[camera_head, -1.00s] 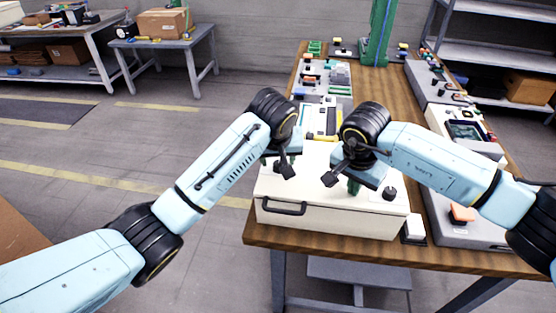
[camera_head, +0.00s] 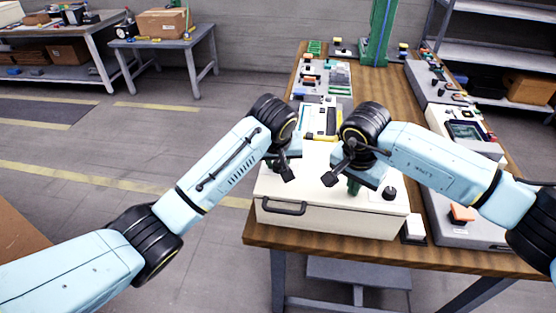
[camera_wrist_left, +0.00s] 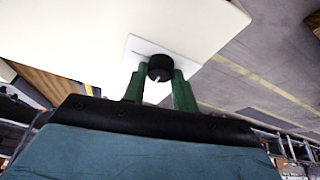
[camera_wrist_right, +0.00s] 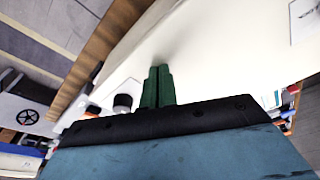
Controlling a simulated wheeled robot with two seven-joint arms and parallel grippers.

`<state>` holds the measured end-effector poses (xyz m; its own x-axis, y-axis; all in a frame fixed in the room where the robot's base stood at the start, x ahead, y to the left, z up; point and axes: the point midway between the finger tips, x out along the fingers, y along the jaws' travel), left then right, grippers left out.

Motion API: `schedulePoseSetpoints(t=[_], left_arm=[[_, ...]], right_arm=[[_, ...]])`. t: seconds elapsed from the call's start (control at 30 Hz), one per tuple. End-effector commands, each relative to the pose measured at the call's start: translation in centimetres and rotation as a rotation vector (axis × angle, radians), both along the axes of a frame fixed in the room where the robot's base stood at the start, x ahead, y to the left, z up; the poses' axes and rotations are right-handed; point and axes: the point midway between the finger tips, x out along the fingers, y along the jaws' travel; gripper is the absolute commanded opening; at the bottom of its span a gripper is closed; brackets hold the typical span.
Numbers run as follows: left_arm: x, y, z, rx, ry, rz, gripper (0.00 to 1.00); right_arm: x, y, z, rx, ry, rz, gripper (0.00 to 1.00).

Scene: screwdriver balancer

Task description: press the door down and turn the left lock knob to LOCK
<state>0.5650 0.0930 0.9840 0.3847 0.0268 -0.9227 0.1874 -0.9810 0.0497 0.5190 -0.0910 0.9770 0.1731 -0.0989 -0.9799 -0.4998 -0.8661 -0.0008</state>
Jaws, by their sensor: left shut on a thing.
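The door is the white top (camera_head: 318,192) of a cream box with a black front handle (camera_head: 284,207). It looks down; I cannot tell if it is fully flush. The left lock knob (camera_wrist_left: 159,68) is a round black knob with a white mark, on a pale plate (camera_wrist_left: 138,49). My left gripper (camera_wrist_left: 158,78) is shut on this knob, one green finger on each side. The knob is hidden behind my left wrist in the head view. My right gripper (camera_wrist_right: 158,72) has its fingers together, tips at the door surface, with nothing visible between them.
Another black knob (camera_head: 389,193) stands at the box's right front; it also shows in the right wrist view (camera_wrist_right: 123,101). A small white-topped block (camera_head: 414,228) and a grey panel with an orange block (camera_head: 462,213) lie to the right. Several devices fill the table behind.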

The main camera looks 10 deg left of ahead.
Motion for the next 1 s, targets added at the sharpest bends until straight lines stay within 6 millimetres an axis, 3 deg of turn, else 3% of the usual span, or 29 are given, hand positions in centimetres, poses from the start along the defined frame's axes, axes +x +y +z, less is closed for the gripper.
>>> schedulePoseSetpoints(t=[0.37,1.0], left_arm=[[0.02,0.21,0.0,-0.001,0.001,-0.167,0.05],[0.28,0.52,0.1,-0.003,-0.001,-0.764,0.05]], right_arm=[[-0.15,-0.22,-0.41,-0.006,0.007,-0.003,0.0],[-0.13,-0.25,-0.44,-0.006,0.006,-0.003,0.0]])
